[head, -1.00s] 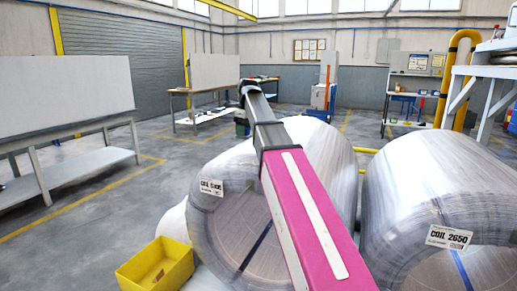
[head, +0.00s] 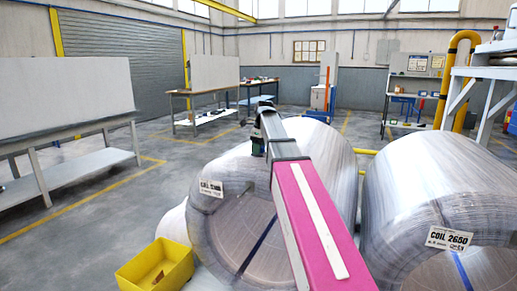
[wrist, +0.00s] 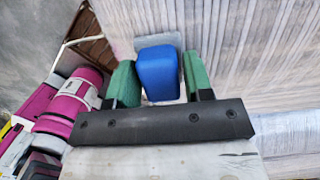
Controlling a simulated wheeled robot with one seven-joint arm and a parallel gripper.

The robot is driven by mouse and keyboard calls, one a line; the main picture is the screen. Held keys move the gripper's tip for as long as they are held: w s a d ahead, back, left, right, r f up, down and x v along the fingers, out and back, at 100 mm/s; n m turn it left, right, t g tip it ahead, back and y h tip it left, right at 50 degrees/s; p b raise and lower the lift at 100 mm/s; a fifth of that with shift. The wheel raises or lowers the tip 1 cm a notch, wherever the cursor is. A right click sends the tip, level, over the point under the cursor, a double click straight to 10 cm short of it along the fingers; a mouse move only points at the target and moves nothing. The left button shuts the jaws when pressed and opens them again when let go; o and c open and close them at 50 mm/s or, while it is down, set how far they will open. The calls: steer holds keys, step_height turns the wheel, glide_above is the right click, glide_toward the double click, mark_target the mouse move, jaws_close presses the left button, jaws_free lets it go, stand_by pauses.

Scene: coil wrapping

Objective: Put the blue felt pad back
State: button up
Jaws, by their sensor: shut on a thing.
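The blue felt pad (wrist: 158,74) is a small blue block with rounded edges. It sits between the green fingers of my gripper (wrist: 160,82) in the wrist view, and my gripper is shut on it. In the head view my gripper (head: 257,145) hangs at the far end of my arm, in front of the upper part of the left wrapped coil (head: 215,222). The pad cannot be made out in the head view. In the wrist view a pale wrapped surface (wrist: 255,50) lies beyond the fingers; whether the pad touches it cannot be told.
A second wrapped coil (head: 400,190), labelled 2650, stands to the right, close to the left one. A workbench (head: 75,129) stands at the left, with open grey floor between.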

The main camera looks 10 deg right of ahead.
steer(key=o, duration=0.8)
steer(key=shift+f, duration=0.1)
steer(key=shift+o, duration=0.2)
step_height(320, 180, up, 12)
steer(key=s+d, duration=0.1)
steer(key=shift+d, duration=0.25)
steer(key=shift+s, duration=0.1)
